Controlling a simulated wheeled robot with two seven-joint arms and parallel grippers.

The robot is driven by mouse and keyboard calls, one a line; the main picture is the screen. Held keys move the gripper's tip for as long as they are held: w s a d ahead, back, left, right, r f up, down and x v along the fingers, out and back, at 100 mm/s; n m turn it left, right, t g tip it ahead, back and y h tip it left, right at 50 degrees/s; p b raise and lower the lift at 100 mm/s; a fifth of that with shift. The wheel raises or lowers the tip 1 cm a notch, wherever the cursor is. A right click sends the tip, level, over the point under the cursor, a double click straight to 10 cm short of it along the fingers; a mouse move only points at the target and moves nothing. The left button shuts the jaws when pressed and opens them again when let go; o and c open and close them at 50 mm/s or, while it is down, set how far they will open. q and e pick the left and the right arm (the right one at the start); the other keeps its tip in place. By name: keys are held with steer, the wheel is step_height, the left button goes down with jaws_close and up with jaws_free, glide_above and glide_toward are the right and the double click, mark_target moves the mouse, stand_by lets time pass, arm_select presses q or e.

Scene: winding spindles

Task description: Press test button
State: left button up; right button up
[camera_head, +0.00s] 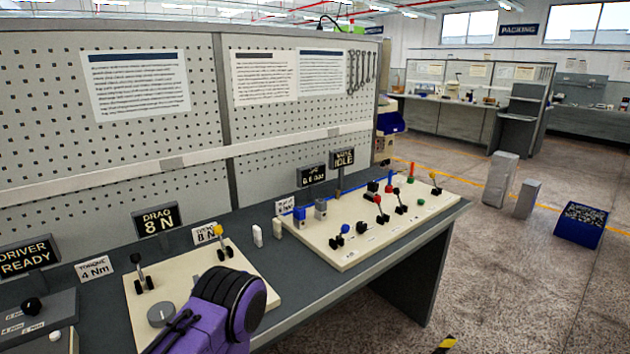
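No label reading "test" is legible, so I cannot tell which button is the test button. A green button (421,202) and a red button (389,188) sit on the cream board (345,256) at the right. A purple and black part of my arm rises at the bottom middle and covers part of the nearer cream board (185,268). I see no fingertips of either gripper.
Spindles with levers stand on both boards, including a yellow-topped one (221,243) and a black-topped one (140,272). Signs read DRIVER READY (29,257), DRAG 8 N (157,219) and IDLE (343,158). A pegboard wall (110,150) backs the bench. Its front strip (330,300) is clear.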

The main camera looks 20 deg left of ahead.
arm_select(q)
jaws_close()
stand_by(1.8)
